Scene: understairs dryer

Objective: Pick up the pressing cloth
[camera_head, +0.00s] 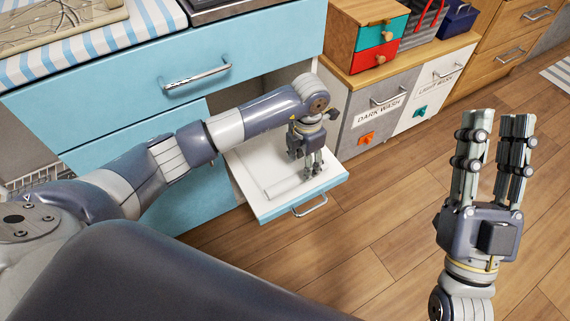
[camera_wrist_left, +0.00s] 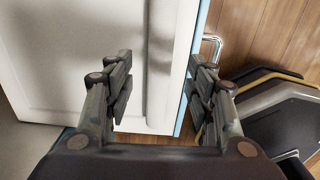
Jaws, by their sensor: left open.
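The pressing cloth looks to be the white roll (camera_head: 283,187) lying in the pulled-out drawer (camera_head: 250,160), close to its front. In the left wrist view the white roll (camera_wrist_left: 160,60) runs lengthwise between my fingers, with a gap on both sides. My left gripper (camera_head: 312,172) points down over the drawer and is open, its fingers beside the right end of the roll. It also shows open in the left wrist view (camera_wrist_left: 160,72). How far its tips are above the drawer floor is hard to tell. My right gripper (camera_head: 497,118) is raised over the floor, its fingers apart and empty.
The drawer's front has a metal handle (camera_head: 310,206). A blue cabinet (camera_head: 150,90) stands behind my left arm. A small box with red and teal drawers (camera_head: 375,45) sits above the dark wash bin (camera_head: 380,105). The wooden floor (camera_head: 390,220) at right is clear.

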